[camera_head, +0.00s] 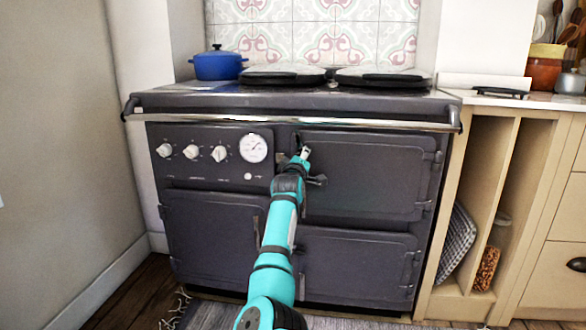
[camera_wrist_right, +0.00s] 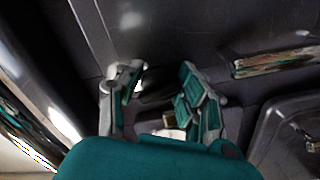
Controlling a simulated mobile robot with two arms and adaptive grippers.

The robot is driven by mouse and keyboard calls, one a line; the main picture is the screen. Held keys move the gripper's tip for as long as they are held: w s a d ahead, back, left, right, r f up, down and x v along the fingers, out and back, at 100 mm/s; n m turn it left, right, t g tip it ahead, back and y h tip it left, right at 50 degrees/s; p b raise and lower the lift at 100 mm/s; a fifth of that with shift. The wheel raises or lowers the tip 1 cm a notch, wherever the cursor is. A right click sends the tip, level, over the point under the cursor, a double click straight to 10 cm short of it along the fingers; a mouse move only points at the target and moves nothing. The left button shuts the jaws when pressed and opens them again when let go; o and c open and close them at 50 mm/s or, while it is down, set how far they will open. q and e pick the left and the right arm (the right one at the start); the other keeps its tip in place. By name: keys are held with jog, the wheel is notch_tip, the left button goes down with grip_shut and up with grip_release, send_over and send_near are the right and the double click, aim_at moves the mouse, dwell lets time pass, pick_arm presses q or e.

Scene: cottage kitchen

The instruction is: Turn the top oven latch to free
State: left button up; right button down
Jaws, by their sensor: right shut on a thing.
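The top oven door (camera_head: 370,178) is a dark panel at the upper right of the range's front and looks closed. Its latch is at the door's left edge, mostly hidden behind my right gripper (camera_head: 301,164) in the head view. In the right wrist view, the two fingers of my right gripper (camera_wrist_right: 158,88) stand either side of a small dark latch piece (camera_wrist_right: 154,86), and the gripper is shut on it. The exact turn of the latch cannot be told. My left gripper is not in view.
A metal rail (camera_head: 300,122) runs across the range front just above my gripper. White knobs (camera_head: 191,152) and a round gauge (camera_head: 253,148) are to the left. Lower doors (camera_head: 357,265) are below. A blue pot (camera_head: 218,66) stands on top. Beige cabinets (camera_head: 535,250) are to the right.

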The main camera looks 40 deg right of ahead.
jog(key=shift+w+a+r+m+b, duration=0.1)
jog(key=shift+w+a+m+b, duration=0.15)
jog(key=shift+m+b, duration=0.55)
jog(key=shift+r, duration=0.1)
jog(key=c, duration=0.9)
grip_release()
jog(key=shift+w+a, duration=0.1)
jog(key=shift+o, duration=0.4)
jog(key=v, duration=0.7)
jog(key=shift+s, duration=0.3)
